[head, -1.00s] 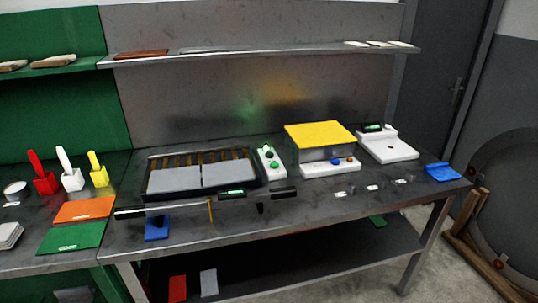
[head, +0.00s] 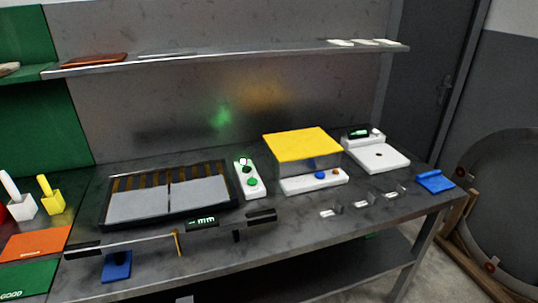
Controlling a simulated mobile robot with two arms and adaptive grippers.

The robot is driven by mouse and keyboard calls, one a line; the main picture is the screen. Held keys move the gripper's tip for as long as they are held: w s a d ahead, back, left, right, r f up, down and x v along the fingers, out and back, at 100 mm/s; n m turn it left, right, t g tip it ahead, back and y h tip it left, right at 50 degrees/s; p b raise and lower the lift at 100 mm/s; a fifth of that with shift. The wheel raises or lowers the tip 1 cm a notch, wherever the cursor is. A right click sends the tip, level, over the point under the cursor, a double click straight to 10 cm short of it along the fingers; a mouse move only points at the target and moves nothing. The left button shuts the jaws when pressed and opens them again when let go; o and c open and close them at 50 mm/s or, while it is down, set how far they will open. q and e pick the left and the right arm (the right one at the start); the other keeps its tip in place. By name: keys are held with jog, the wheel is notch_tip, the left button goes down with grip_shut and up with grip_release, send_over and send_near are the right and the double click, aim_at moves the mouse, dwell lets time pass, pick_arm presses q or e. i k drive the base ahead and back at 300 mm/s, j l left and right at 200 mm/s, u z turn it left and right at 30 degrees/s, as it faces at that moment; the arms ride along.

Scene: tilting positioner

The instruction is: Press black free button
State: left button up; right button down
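A white control box (head: 249,193) stands upright on the steel bench, right of the dark tray. Its face has a green button (head: 252,182) low down, a dark, nearly black round button (head: 246,169) above it, and a small light ring at the top. I cannot read any label there. A second white unit (head: 314,182) under a yellow top (head: 301,143) has a blue button (head: 320,175) and a small red one. No button clearly marked free can be made out. Neither of my grippers is in view.
A dark tray (head: 233,196) with grey plates lies left of the box. A long gauge with a lit display (head: 202,223) lies in front. A white scale-like device (head: 376,156) and blue item (head: 435,181) are right. A shelf (head: 230,57) runs above; a large round disc (head: 500,200) stands right.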

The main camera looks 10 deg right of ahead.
aim_at(245, 169)
jog(key=i+l+z, duration=0.2)
jog(key=i, duration=0.3)
jog(key=i+z, duration=0.2)
jog(key=i, duration=0.3)
